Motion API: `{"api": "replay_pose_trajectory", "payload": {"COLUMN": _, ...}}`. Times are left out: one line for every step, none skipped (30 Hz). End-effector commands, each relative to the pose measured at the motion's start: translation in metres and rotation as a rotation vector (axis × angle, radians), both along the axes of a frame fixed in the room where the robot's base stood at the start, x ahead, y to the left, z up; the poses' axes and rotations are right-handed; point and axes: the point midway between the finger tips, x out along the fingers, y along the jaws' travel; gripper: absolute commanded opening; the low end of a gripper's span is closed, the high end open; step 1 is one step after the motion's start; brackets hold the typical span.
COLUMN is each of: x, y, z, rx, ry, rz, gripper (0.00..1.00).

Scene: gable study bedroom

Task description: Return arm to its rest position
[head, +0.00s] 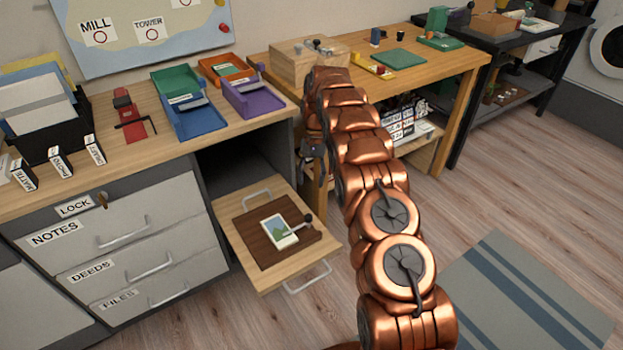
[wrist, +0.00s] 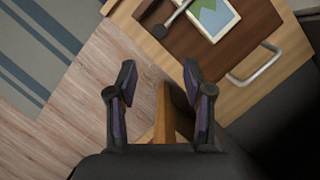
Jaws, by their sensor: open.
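My copper arm rises from the bottom right of the head view and reaches up toward the wooden workbench. My gripper (head: 312,160) hangs at its far end, partly hidden by the arm, to the right of the desk cabinet. In the wrist view my gripper (wrist: 160,92) has its two dark fingers wide apart with nothing between them. Below them show the wood floor and a wooden leg (wrist: 166,112). The pulled-out drawer (head: 236,228) lies lower left of the gripper in the head view. It holds a dark brown board with a picture card (head: 279,232) and a dark-knobbed tool (head: 301,226).
The desk (head: 60,197) carries blue and purple trays, a red stand and a file holder. The workbench (head: 455,62) stands behind my arm with a wooden box (head: 290,59) on it. A striped rug (head: 510,305) lies at the lower right, with open floor around it.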

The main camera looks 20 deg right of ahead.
Motion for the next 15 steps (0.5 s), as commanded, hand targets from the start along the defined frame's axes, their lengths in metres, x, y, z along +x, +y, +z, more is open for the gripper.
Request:
{"api": "replay_pose_trajectory", "payload": {"x": 0.0, "y": 0.0, "z": 0.0, "rx": 0.0, "ry": 0.0, "rz": 0.0, "gripper": 0.51}}
{"api": "replay_pose_trajectory", "payload": {"x": 0.0, "y": 0.0, "z": 0.0, "rx": 0.0, "ry": 0.0, "rz": 0.0, "gripper": 0.51}}
{"api": "replay_pose_trajectory", "payload": {"x": 0.0, "y": 0.0, "z": 0.0, "rx": 0.0, "ry": 0.0, "rz": 0.0, "gripper": 0.51}}
{"api": "replay_pose_trajectory", "payload": {"x": 0.0, "y": 0.0, "z": 0.0, "rx": 0.0, "ry": 0.0, "rz": 0.0, "gripper": 0.51}}
{"api": "replay_pose_trajectory", "payload": {"x": 0.0, "y": 0.0, "z": 0.0, "rx": 0.0, "ry": 0.0, "rz": 0.0, "gripper": 0.51}}
{"api": "replay_pose_trajectory", "payload": {"x": 0.0, "y": 0.0, "z": 0.0, "rx": 0.0, "ry": 0.0, "rz": 0.0, "gripper": 0.51}}
{"api": "replay_pose_trajectory", "payload": {"x": 0.0, "y": 0.0, "z": 0.001, "rx": 0.0, "ry": -0.001, "rz": 0.001, "gripper": 0.51}}
{"api": "replay_pose_trajectory", "payload": {"x": -0.001, "y": 0.0, "z": 0.002, "rx": 0.0, "ry": -0.001, "rz": 0.002, "gripper": 0.51}}
{"api": "replay_pose_trajectory", "payload": {"x": -0.002, "y": 0.001, "z": 0.004, "rx": -0.001, "ry": -0.002, "rz": 0.004, "gripper": 0.51}}
{"api": "replay_pose_trajectory", "payload": {"x": -0.003, "y": 0.002, "z": 0.006, "rx": -0.001, "ry": -0.003, "rz": 0.006, "gripper": 0.51}}
{"api": "replay_pose_trajectory", "payload": {"x": -0.004, "y": 0.003, "z": 0.009, "rx": -0.002, "ry": -0.005, "rz": 0.009, "gripper": 0.51}}
{"api": "replay_pose_trajectory", "payload": {"x": -0.007, "y": 0.004, "z": 0.015, "rx": -0.002, "ry": -0.006, "rz": 0.015, "gripper": 0.51}}
{"api": "replay_pose_trajectory", "payload": {"x": -0.009, "y": 0.005, "z": 0.019, "rx": -0.004, "ry": -0.007, "rz": 0.019, "gripper": 0.51}}
{"api": "replay_pose_trajectory", "payload": {"x": -0.012, "y": 0.007, "z": 0.025, "rx": -0.004, "ry": -0.009, "rz": 0.024, "gripper": 0.51}}
{"api": "replay_pose_trajectory", "payload": {"x": -0.016, "y": 0.009, "z": 0.032, "rx": -0.006, "ry": -0.012, "rz": 0.031, "gripper": 0.51}}
